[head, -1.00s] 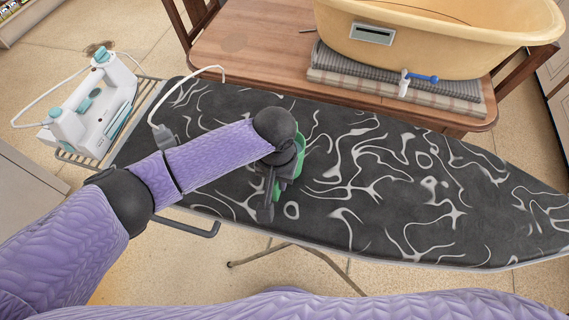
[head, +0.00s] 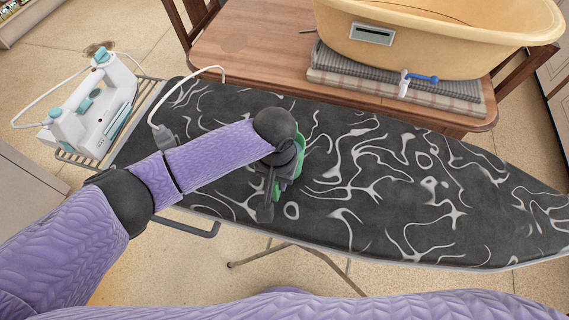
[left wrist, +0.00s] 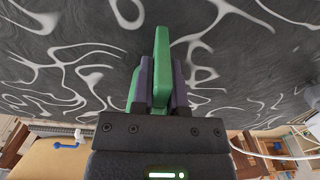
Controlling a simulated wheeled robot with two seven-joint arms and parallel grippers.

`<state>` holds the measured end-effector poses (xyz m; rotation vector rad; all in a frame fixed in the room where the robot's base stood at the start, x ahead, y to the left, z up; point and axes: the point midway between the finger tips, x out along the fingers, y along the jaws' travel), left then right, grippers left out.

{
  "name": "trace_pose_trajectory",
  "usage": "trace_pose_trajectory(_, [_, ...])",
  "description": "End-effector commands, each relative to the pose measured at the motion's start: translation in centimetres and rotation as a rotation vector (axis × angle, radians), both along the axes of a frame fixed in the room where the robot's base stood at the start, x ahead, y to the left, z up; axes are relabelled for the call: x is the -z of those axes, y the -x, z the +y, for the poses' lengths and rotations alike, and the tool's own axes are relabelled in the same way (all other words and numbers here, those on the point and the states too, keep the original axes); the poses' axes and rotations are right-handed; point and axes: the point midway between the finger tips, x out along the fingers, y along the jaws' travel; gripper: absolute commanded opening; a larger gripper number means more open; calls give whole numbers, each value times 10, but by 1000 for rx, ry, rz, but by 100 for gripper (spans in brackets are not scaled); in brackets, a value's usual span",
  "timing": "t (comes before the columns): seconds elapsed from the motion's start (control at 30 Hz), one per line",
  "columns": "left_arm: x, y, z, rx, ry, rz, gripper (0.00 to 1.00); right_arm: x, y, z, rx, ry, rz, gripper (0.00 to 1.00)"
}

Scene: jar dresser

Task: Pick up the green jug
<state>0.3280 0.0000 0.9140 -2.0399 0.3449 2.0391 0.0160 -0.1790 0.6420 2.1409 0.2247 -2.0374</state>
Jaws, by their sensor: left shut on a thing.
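The green jug (head: 299,160) is on the ironing board, mostly hidden under my left wrist and gripper in the head view. In the left wrist view the green jug (left wrist: 161,70) shows as a green upright part between the two fingers, with more green beside the left finger. My left gripper (head: 270,200) is over the board and shut on the jug; its fingers (left wrist: 163,85) press on both sides of the green part. Whether the jug touches the board is hard to tell. My right gripper is not in view.
The ironing board (head: 400,200) has a black cover with white swirls and is clear to the right. A white and teal iron (head: 92,108) stands on the rack at the left. A wooden table (head: 250,50) behind holds folded cloths (head: 390,92) and a tan tub (head: 440,40).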

Motion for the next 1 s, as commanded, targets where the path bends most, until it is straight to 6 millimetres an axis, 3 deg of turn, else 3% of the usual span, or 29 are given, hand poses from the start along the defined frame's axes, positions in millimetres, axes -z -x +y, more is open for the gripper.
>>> trace_pose_trajectory(0.57, [-1, 0, 0, 0, 0, -1, 0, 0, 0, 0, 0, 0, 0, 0])
trace_pose_trajectory(0.67, [-16, -1, 0, 0, 3, -3, 0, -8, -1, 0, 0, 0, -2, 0])
trace_pose_trajectory(0.9, [-80, -1, 0, 1, 2, -3, 0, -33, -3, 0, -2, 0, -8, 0])
trace_pose_trajectory(1.0, [-95, 0, -1, 1, 3, -2, 0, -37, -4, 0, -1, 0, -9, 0])
